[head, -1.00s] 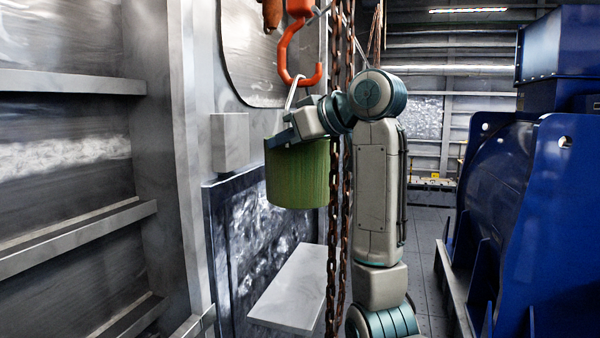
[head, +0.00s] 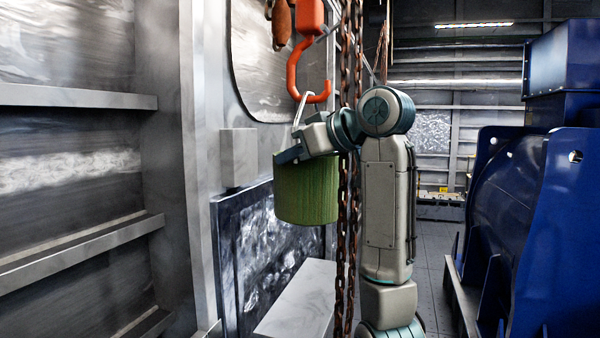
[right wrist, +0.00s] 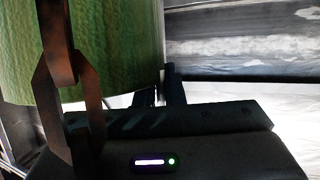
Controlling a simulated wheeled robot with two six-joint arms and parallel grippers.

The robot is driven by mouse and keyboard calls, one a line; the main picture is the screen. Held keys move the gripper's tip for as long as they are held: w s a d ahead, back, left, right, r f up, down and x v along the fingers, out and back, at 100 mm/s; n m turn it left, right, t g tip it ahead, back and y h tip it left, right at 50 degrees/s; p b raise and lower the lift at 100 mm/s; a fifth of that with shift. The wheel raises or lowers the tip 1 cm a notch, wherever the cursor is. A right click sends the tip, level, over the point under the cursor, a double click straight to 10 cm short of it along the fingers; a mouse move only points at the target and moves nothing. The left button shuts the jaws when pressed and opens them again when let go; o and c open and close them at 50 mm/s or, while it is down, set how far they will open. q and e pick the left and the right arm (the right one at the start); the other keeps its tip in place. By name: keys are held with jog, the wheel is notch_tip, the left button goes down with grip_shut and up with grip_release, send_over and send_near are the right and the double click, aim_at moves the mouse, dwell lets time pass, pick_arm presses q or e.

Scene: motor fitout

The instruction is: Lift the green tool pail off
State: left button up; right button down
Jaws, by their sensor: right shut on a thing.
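The green tool pail (head: 306,194) is upright in the head view, left of the hanging chains. Its thin wire handle (head: 299,108) rises to the bend of the orange hook (head: 310,98). The handle's top overlaps the hook; I cannot tell whether it bears on it. My right gripper (head: 287,155) is shut on the pail at its upper rim, and my wrist hides part of the rim. In the right wrist view the pail's green side (right wrist: 110,50) fills the upper left, with the dark fingers (right wrist: 170,88) close beside it. My left gripper is not in view.
Rusty chains (head: 348,200) hang just right of the pail and cross in front of the right wrist camera. A grey ledge (head: 297,300) is below the pail. A grey wall box (head: 238,157) is to its left. Large blue machinery (head: 550,220) stands at the right.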

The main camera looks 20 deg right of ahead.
jog(key=shift+r, duration=0.15)
jog(key=d+r+b, duration=0.1)
jog(key=b, duration=0.1)
jog(key=s+d+r+b, duration=0.1)
jog(key=r+b, duration=0.1)
jog(key=shift+s+b, duration=0.15)
jog(key=shift+b, duration=0.15)
jog(key=s+d+r, duration=0.1)
jog(key=s+d, duration=0.6)
jog(key=d, duration=0.5)
jog(key=shift+r, duration=0.3)
jog(key=shift+a, duration=0.3)
